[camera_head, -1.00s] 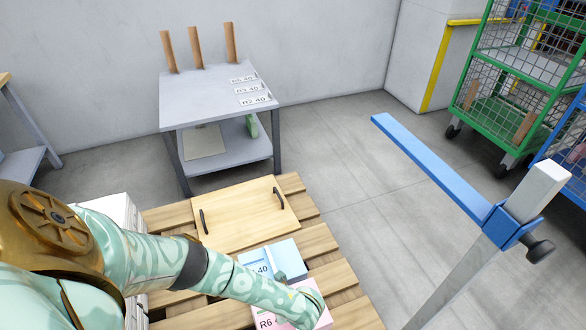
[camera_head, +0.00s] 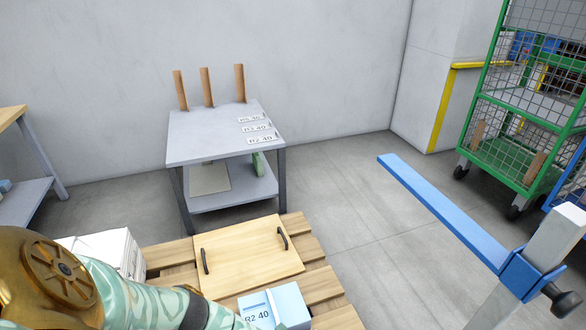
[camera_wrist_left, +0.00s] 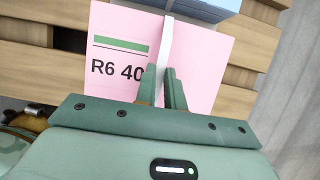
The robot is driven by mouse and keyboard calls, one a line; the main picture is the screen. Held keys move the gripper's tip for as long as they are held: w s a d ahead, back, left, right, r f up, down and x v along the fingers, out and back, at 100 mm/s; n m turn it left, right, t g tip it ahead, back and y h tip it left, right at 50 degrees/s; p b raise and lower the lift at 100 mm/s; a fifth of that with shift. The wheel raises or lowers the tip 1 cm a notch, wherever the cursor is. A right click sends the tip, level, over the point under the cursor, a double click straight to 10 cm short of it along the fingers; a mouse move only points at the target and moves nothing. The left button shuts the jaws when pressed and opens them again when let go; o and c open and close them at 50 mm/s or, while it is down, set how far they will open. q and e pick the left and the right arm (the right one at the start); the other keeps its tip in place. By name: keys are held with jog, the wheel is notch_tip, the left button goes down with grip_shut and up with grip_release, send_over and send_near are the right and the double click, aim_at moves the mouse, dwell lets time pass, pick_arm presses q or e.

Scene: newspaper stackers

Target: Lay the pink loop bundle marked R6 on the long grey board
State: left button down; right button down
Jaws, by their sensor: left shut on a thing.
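The pink bundle marked R6 40 (camera_wrist_left: 205,62) fills the middle of the left wrist view, with a white strap running up across it. My left gripper (camera_wrist_left: 163,80) is shut on that strap, over the bundle's top face. Wooden slats show around the bundle; whether it touches them I cannot tell. In the head view only my left arm shows, at the bottom left; its gripper and the pink bundle are out of that picture. I cannot make out a long grey board for certain. My right gripper is not in view.
A pallet (camera_head: 312,255) holds a wooden tray (camera_head: 240,250), a light blue bundle marked R2 40 (camera_head: 292,306) and white stacks (camera_head: 112,250). Behind stands a grey table (camera_head: 210,135) with wooden pegs and labels. A blue bar (camera_head: 440,210) and green cage trolley (camera_head: 505,160) stand right.

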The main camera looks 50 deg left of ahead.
pick_arm(q)
jog(key=shift+w+f+b, duration=0.1)
jog(key=shift+f+b, duration=0.2)
jog(key=shift+f, duration=0.2)
jog(key=c, duration=1.4)
grip_release()
